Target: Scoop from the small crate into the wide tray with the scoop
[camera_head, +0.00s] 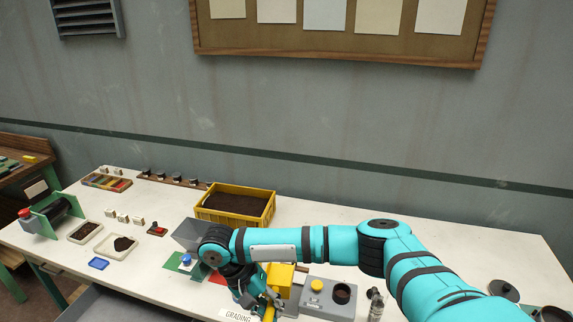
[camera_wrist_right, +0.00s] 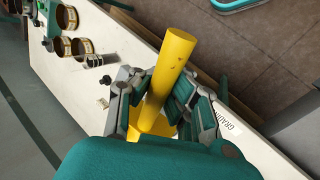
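The yellow crate (camera_head: 225,219), full of dark granular material, stands at the back middle of the table in the head view. A pale tray (camera_head: 128,254) with a small dark heap lies left of it. My right gripper (camera_head: 271,298) is low over the front of the table, right of the crate's front. In the right wrist view the fingers of my right gripper (camera_wrist_right: 160,95) close around the yellow handle of the scoop (camera_wrist_right: 170,70). The scoop's wider part is mostly hidden by the gripper. My left gripper is not in view.
A smaller tray (camera_head: 73,238) of dark material lies beside the pale tray. A grey box with a yellow button (camera_head: 317,285) stands right of my gripper. A drum sorter (camera_head: 60,211) is at the far left. The back right table is clear.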

